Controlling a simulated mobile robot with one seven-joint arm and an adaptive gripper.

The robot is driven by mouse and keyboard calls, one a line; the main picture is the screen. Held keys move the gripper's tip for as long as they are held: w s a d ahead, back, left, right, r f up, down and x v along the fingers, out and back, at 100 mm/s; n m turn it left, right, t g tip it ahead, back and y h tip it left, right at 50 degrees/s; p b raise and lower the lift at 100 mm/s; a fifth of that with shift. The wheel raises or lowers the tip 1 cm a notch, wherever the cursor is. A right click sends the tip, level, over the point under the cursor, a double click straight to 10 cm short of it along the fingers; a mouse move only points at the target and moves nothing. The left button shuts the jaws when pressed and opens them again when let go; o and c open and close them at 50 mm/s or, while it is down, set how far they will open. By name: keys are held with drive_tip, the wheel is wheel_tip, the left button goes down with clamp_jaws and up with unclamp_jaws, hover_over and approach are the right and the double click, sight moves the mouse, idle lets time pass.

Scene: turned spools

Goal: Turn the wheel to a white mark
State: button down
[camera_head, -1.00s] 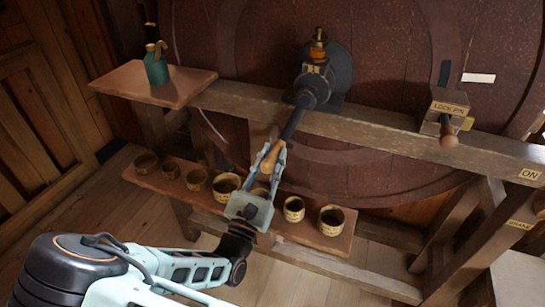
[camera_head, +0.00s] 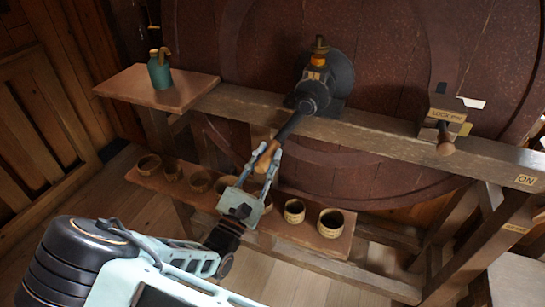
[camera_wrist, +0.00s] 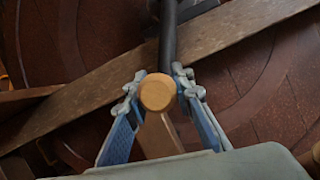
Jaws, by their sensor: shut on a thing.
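The wheel (camera_head: 400,60) is the large dark red wooden disc behind the beam. A white mark (camera_head: 472,102) shows on its right side, partly behind the lock pin block (camera_head: 440,130). A dark crank arm (camera_head: 292,124) slants down-left from a hub (camera_head: 312,94) on the beam and ends in a wooden handle (camera_head: 267,153). My gripper (camera_head: 266,163) is shut on this handle. In the wrist view the handle's round end (camera_wrist: 157,92) sits between my gripper's two fingers (camera_wrist: 158,100).
A green bottle (camera_head: 159,70) stands on the left shelf (camera_head: 185,95). Several small cups (camera_head: 330,222) stand on the lower plank (camera_head: 280,226), close below my gripper. The beam (camera_head: 380,133) crosses in front of the wheel. An ON label (camera_head: 525,180) is at its right end.

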drive_tip(key=shift+w+a+r, duration=0.1)
drive_tip(key=shift+a, duration=0.3)
drive_tip(key=c, duration=2)
unclamp_jaws()
drive_tip(key=o, duration=0.3)
drive_tip(key=shift+d, duration=0.15)
drive_tip(key=shift+f, duration=0.2)
drive_tip(key=v, duration=1.2)
drive_tip(key=shift+r, duration=0.15)
